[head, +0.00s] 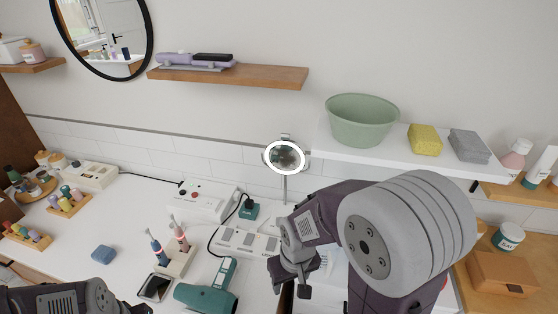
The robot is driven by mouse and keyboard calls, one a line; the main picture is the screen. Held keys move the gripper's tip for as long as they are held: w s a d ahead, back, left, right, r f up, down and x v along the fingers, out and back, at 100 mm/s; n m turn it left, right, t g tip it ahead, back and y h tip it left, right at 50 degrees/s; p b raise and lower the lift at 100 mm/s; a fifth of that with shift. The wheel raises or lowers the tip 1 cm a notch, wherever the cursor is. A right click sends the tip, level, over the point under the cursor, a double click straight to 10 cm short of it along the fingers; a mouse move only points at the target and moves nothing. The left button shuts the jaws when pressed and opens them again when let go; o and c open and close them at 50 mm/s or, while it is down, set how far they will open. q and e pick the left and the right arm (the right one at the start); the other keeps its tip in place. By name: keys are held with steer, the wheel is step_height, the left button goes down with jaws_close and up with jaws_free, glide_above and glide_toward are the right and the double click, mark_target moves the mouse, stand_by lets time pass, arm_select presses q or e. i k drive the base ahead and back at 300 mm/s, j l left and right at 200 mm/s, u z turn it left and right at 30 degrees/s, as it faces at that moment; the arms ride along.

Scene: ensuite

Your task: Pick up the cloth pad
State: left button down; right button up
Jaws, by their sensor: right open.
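A grey folded pad (469,146) that looks like cloth lies on the white shelf at the right, beside a yellow sponge-like block (425,140). A small blue pad (104,254) lies flat on the white counter at the left; I cannot tell which of the two pads is the cloth pad. My right gripper (289,281) is open and empty, pointing down over the counter's right part. It is apart from both pads, below and left of the grey one. Only part of my left arm shows at the bottom left; its fingers are out of frame.
A green basin (362,120) stands on the white shelf. A lit round mirror (284,158), a teal hair dryer (207,292), toothbrushes in a holder (174,262) and a white power strip (247,242) crowd the counter. Bare counter surrounds the blue pad.

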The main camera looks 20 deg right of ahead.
mark_target(103, 253)
steer(key=k+j+z, duration=0.2)
steer(key=j, duration=0.15)
steer(key=k+j+z, duration=0.2)
steer(key=j, duration=0.15)
steer(key=i+j+z, duration=0.1)
steer(key=j+z, duration=0.35)
steer(key=j, duration=0.4)
steer(key=j+z, duration=0.45)
steer(key=j, duration=0.35)
steer(key=j+z, duration=0.2)
steer(key=j, duration=0.15)
steer(key=i+j+z, duration=0.2)
steer(key=j, duration=0.2)
steer(key=k+l, duration=0.05)
steer(key=k, duration=0.05)
